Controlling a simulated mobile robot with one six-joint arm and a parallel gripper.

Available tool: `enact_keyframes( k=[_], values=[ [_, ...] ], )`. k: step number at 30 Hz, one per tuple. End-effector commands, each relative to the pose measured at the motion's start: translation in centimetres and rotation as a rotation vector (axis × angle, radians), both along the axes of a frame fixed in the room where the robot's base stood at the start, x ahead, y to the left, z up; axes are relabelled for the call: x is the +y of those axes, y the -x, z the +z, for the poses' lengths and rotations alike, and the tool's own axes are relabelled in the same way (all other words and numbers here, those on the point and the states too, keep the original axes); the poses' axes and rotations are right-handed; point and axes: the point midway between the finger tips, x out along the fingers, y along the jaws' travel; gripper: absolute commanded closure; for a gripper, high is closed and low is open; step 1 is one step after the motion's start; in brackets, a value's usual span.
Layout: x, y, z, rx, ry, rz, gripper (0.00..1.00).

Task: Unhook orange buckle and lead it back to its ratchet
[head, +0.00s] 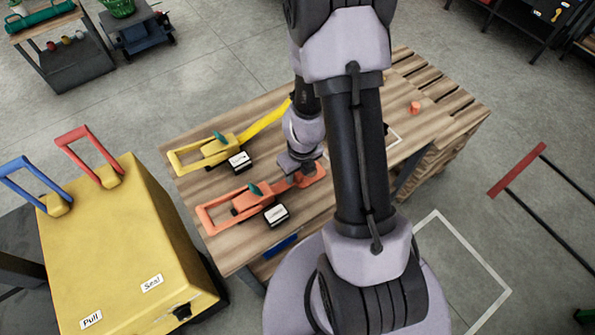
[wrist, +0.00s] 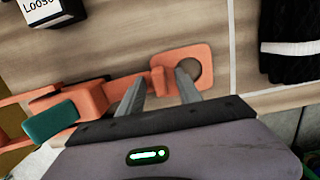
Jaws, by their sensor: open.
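The orange ratchet (head: 245,201), with a long frame handle and a green lever, lies on the wooden table in the head view; its body and green lever (wrist: 50,131) show at lower left in the wrist view. The orange buckle (head: 314,173), a flat plate with a round hole, lies close to the ratchet's right end, and the plate also shows in the wrist view (wrist: 204,56). My gripper (wrist: 160,88) is open and low over the orange parts, its fingers either side of a small raised orange tab. I cannot tell whether they touch it.
A yellow ratchet (head: 215,149) with a yellow strap lies behind. Small black label blocks (head: 276,214) stand by the ratchets; one reads "Loose". A black bundle (wrist: 290,48) with a white band lies at right. A yellow box (head: 125,240) with red and blue handles stands left.

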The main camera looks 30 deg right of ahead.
Motion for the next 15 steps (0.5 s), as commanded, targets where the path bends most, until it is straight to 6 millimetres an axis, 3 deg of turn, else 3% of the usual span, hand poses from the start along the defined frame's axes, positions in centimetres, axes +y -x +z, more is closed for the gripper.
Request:
enact_keyframes(
  k=[5, 8, 15],
  values=[
    [0.0, 0.1, 1.6, 0.0, 0.0, 0.0, 0.59],
    [0.0, 0.3, 3.5, -0.001, 0.0, 0.0, 0.59],
    [0.0, 1.2, 11.3, -0.001, 0.0, 0.0, 0.59]
  ],
)
